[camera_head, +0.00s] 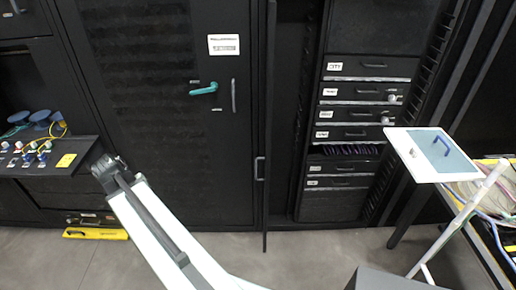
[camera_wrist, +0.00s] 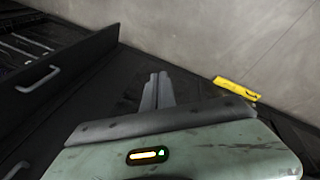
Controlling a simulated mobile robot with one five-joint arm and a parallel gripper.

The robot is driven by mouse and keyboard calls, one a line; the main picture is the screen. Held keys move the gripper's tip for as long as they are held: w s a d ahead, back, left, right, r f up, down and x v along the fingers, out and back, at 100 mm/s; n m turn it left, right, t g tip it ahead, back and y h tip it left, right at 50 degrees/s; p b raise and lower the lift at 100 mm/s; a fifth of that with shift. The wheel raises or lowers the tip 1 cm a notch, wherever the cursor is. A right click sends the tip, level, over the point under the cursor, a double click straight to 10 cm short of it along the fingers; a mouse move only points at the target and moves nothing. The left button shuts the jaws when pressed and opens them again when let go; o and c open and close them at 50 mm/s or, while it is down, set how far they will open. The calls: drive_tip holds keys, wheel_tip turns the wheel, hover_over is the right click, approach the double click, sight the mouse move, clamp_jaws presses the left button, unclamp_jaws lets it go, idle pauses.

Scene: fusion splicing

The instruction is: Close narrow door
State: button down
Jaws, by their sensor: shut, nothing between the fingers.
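A tall, thin black door panel (camera_head: 267,110) stands nearly edge-on in the middle of the head view, with a small grey pull handle (camera_head: 260,168) on it. It seems swung out, with the open drawer rack to its right; I take it to be the narrow door. My gripper (camera_head: 103,165) is at the left end of my white arm, well left of this panel and apart from it. In the wrist view my gripper's fingers (camera_wrist: 157,92) are together and empty. The narrow door cannot be made out in the wrist view.
A wide black door (camera_head: 150,120) with a teal handle (camera_head: 204,89) is closed. A shelf (camera_head: 60,165) with cables is near my gripper. A yellow object (camera_head: 95,234) lies on the floor. A tilted white panel (camera_head: 430,155) stands right. Grey floor lies below the doors.

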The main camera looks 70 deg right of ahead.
drive_tip(key=s+d+r+m+g+h+p, duration=0.1)
drive_tip(key=s+d+r+m, duration=0.2)
drive_tip(key=s+d, duration=0.6)
drive_tip(key=s+d+r+m+g+h+p, duration=0.1)
drive_tip(key=s+d+r+m+g+p, duration=0.15)
drive_tip(key=s+d, duration=0.6)
drive_tip(key=s+d+r+m+h+p, duration=0.1)
drive_tip(key=s+d+r+m, duration=0.4)
drive_tip(key=d, duration=0.8)
drive_tip(key=s+d+f+n+b, duration=0.2)
drive_tip(key=s+d+f+b, duration=0.4)
drive_tip(key=s+f+b, duration=0.1)
drive_tip(key=shift+s+d+f+b, duration=0.2)
drive_tip(key=shift+s+f+b, duration=0.1)
drive_tip(key=shift+f+b, duration=0.55)
drive_tip(key=shift+f, duration=0.1)
drive_tip(key=shift+s, duration=0.15)
